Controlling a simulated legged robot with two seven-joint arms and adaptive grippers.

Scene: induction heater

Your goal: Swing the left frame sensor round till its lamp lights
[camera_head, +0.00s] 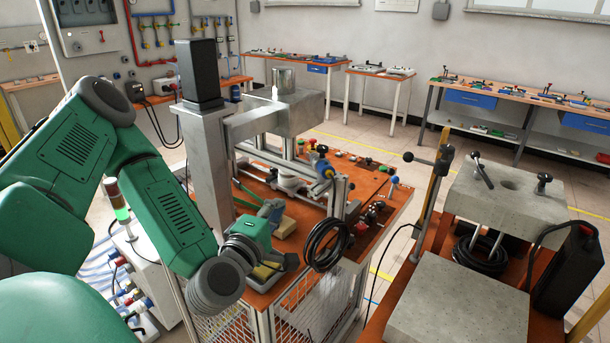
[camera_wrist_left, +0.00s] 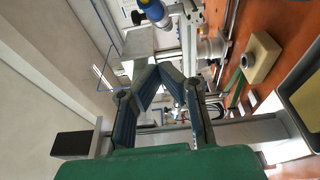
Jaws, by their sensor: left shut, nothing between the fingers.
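A blue cylinder with a yellow band (camera_head: 322,168), which looks like the frame sensor, sits on the metal frame above the orange bench. It also shows at the top edge of the left wrist view (camera_wrist_left: 152,11), partly cut off. No lit lamp can be made out on it. My left gripper (camera_head: 275,204) is low over the bench, to the left of and nearer than the sensor. In the left wrist view its blue-padded fingers (camera_wrist_left: 153,72) are closed together and empty, and the tips appear apart from the sensor. My right gripper is out of view.
A tall metal column (camera_head: 208,165) with a black top rises beside my left arm. A coiled black cable (camera_head: 327,245) hangs at the bench's front. A yellowish block (camera_head: 287,228) lies near the gripper. Concrete blocks (camera_head: 460,300) stand at right.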

